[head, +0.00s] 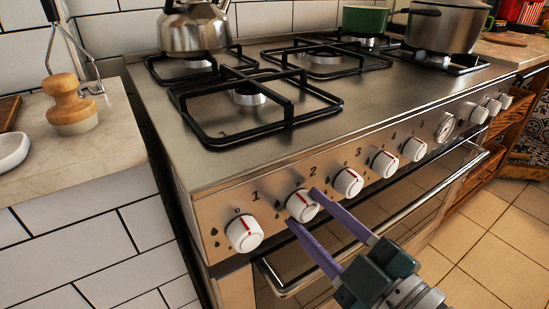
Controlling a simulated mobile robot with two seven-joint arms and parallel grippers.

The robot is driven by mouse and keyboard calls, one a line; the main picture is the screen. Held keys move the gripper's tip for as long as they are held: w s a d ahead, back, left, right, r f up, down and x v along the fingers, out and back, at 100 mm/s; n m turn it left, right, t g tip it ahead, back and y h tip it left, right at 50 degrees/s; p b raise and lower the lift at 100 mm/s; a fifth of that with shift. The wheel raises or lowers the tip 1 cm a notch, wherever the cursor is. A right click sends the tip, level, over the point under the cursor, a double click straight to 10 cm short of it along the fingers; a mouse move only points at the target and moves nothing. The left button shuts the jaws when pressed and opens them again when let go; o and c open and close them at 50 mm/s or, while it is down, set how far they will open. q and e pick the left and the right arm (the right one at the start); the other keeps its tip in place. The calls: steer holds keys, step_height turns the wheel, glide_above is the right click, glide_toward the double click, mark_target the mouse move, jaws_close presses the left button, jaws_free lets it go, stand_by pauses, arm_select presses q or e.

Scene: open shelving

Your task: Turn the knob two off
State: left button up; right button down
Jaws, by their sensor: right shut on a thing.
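Knob two (301,204) is a white round knob with a red line, under the printed "2" on the stove's front panel. My right gripper (304,209) has two purple fingers on either side of this knob and is shut on it. One fingertip is at the knob's upper right, the other at its lower left. The red line is near upright and slightly tilted. Knob one (244,234) is to the left and knob three (348,183) to the right, both apart from the fingers. My left gripper is not in view.
A steel kettle (194,27) stands on the back left burner. A green pan (365,19) and a steel pot (444,25) stand at the back right. The oven handle (400,212) runs below the knobs. A counter (95,145) with a wooden-handled item (70,102) is at left.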

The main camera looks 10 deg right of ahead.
steer(key=shift+m, duration=1.6)
steer(key=shift+c, duration=1.8)
jaws_free()
